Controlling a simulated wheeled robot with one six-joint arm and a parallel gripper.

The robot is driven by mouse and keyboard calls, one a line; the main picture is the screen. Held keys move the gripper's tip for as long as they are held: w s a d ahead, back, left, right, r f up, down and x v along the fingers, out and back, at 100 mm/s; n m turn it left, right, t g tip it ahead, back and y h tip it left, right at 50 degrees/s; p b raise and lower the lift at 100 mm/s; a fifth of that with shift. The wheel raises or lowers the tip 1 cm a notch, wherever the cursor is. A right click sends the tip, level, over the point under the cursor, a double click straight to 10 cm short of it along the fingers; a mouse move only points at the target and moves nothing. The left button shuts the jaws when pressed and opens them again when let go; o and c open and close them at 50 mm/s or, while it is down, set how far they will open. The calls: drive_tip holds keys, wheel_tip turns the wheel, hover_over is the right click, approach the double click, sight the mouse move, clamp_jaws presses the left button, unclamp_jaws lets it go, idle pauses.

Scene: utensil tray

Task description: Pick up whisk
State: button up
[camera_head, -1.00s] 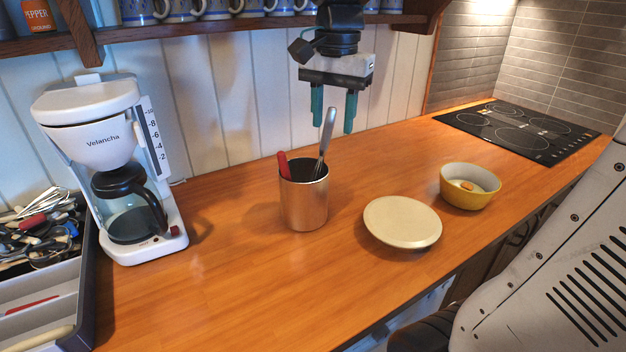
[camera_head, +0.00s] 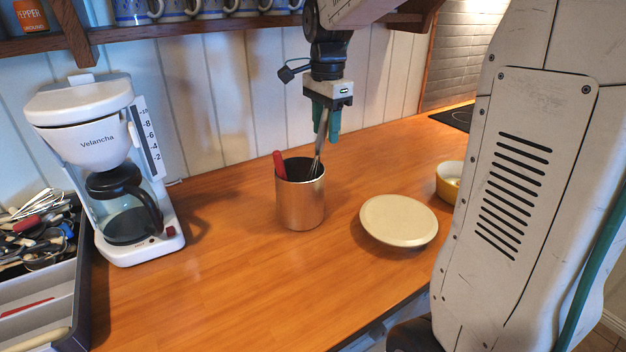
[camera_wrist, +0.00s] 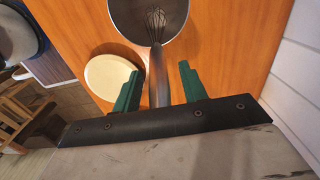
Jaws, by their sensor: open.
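The whisk (camera_head: 319,150) stands tilted in a copper-coloured metal holder (camera_head: 301,205), handle up. In the wrist view, the wire end of the whisk (camera_wrist: 155,22) is inside the holder (camera_wrist: 118,12), and its grey handle rises between my two green fingers. My gripper (camera_head: 325,137) is above the holder, pointing down, with its fingers on either side of the handle. In the wrist view my gripper (camera_wrist: 160,72) is open, and a gap shows between handle and right finger. The upper handle is partly hidden by the fingers in the head view.
A red-handled utensil (camera_head: 279,164) shares the holder. A coffee maker (camera_head: 100,160) and a utensil tray (camera_head: 80,290) stand left. The front middle counter is clear.

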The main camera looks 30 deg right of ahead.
drive_tip(key=shift+f, duration=0.25)
clamp_jaws()
drive_tip(key=shift+r, duration=0.15)
